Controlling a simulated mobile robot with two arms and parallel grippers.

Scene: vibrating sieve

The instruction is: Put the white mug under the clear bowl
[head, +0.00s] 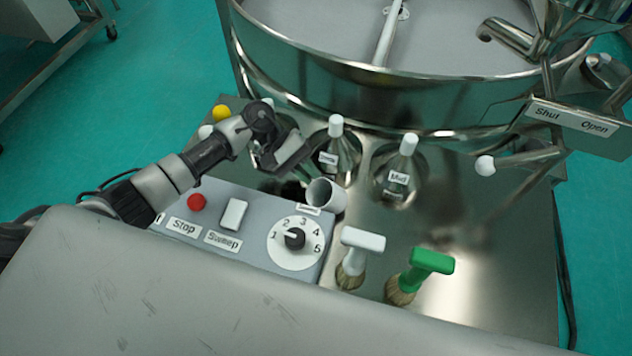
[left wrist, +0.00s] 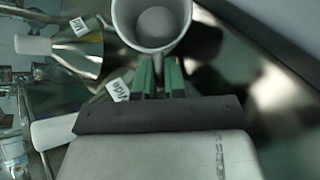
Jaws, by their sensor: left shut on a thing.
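The white mug (head: 327,194) is beside the control box's far right corner, tilted, its mouth partly towards the head camera. In the left wrist view the mug (left wrist: 122,14) shows its open mouth with a pale round area inside. I cannot make out a clear bowl in either view. My right gripper is not in view.
A grey control box (head: 255,207) with buttons and a dial stands left of two brushes, one white (head: 362,240), one green (head: 430,262). Conical metal vessels with white tops (head: 337,150) (head: 403,168) stand behind, beneath the large round sieve (head: 340,95). Bare steel lies at right.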

